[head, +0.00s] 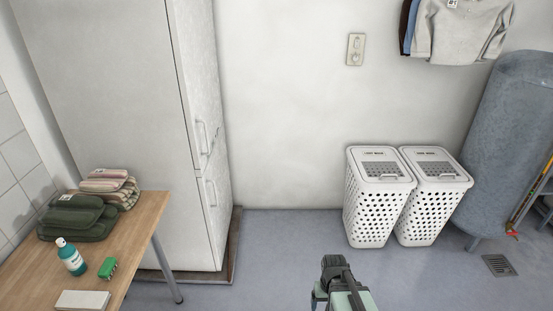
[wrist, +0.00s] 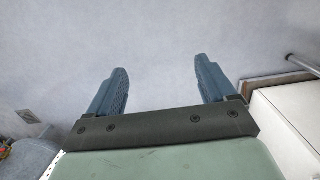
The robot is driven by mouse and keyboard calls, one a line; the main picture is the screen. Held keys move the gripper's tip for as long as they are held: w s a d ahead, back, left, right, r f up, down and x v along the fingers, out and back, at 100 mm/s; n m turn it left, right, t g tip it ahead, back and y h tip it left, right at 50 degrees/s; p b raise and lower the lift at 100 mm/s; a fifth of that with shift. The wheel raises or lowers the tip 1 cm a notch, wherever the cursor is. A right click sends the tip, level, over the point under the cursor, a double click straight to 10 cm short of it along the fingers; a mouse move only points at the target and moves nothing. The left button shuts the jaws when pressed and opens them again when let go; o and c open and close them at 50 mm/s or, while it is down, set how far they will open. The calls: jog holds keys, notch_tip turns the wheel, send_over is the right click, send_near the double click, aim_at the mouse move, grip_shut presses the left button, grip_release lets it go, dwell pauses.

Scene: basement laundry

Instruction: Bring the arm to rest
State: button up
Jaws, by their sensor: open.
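In the wrist view my gripper (wrist: 160,85) has its two blue fingers spread wide apart with nothing between them. In the head view my arm shows at the bottom centre, a dark and pale green part (head: 342,285) over the blue-grey floor. The fingertips cannot be made out there. The arm is well clear of the table on the left and in front of the laundry baskets.
A wooden table (head: 143,228) at left holds folded towels (head: 75,218), a bottle (head: 70,256), a green item (head: 107,268) and a pale block (head: 82,300). Two white baskets (head: 378,205) (head: 432,205) stand by the wall. A tall white cabinet (head: 125,110) is at left. Floor between is free.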

jog(key=s+f+g, duration=0.3)
jog(key=s+f, duration=0.5)
jog(key=s, duration=0.5)
jog(key=s+f+g, duration=0.2)
jog(key=s+f, duration=0.6)
jog(key=s, duration=0.5)
jog(key=shift+f+g, duration=0.25)
jog(key=shift+g, duration=0.15)
